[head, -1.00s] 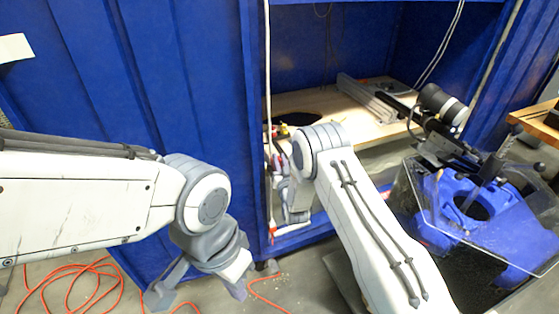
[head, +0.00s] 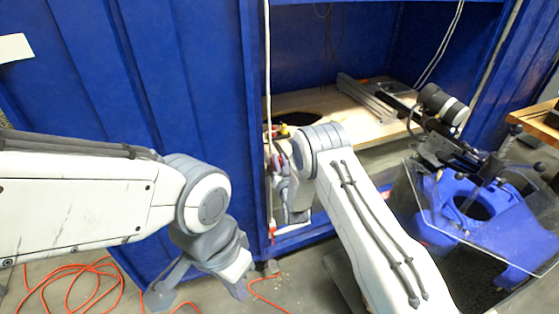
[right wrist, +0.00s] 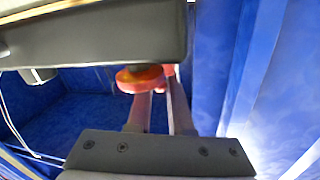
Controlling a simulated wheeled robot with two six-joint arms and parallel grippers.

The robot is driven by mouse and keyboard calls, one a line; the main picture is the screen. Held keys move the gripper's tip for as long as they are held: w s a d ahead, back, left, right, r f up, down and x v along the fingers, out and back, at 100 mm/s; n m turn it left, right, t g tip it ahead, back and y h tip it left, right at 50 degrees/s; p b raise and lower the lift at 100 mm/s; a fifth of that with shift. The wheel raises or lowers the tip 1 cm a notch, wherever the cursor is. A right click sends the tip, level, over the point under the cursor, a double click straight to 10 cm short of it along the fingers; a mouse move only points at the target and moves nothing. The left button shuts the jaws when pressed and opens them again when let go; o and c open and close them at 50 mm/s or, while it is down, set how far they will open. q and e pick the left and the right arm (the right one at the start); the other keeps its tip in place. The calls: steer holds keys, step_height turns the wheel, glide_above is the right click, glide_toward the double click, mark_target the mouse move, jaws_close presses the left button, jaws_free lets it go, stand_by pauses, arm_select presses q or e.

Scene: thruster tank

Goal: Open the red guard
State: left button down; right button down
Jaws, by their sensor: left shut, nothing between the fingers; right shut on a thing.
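The red guard (right wrist: 168,72) shows in the right wrist view as a small red piece at the fingertips, beside an orange-red disc (right wrist: 138,79). My right gripper (right wrist: 158,88) is shut on the red guard, its two fingers reaching up to it from below in the picture; the exact contact is partly hidden by a finger and the disc. In the head view my right wrist and hand (head: 290,190) are at the cabinet opening, and the fingers are too small to make out. My left gripper (head: 160,292) is shut and empty, low in front of the blue wall.
A wooden shelf (head: 325,101) inside the blue cabinet holds metal rails. A white cable (head: 267,80) hangs at the opening's left edge. A blue machine (head: 510,220) with a clear panel stands at right. An orange hose (head: 68,278) lies on the floor.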

steer(key=shift+r, duration=0.1)
steer(key=shift+w+r+g+p, duration=0.25)
steer(key=shift+r+g+p, duration=0.15)
steer(key=shift+g+p, duration=0.25)
steer(key=shift+w+a+r+g+h+p, duration=0.1)
steer(key=shift+w+r+g+h+p, duration=0.15)
steer(key=shift+w+g+h+p, duration=0.25)
steer(key=g, duration=0.1)
steer(key=w+g+p, duration=0.1)
steer(key=g+p, duration=0.1)
steer(key=shift+w+a+r+n, duration=0.15)
steer(key=shift+a+r+n, duration=0.15)
steer(key=shift+n, duration=0.1)
steer(key=shift+w+a+f+g+p, duration=0.15)
steer(key=shift+w+g+p, duration=0.15)
steer(key=shift+g+p, duration=0.3)
steer(key=c, duration=0.8)
jaws_free()
steer(key=shift+c, duration=0.2)
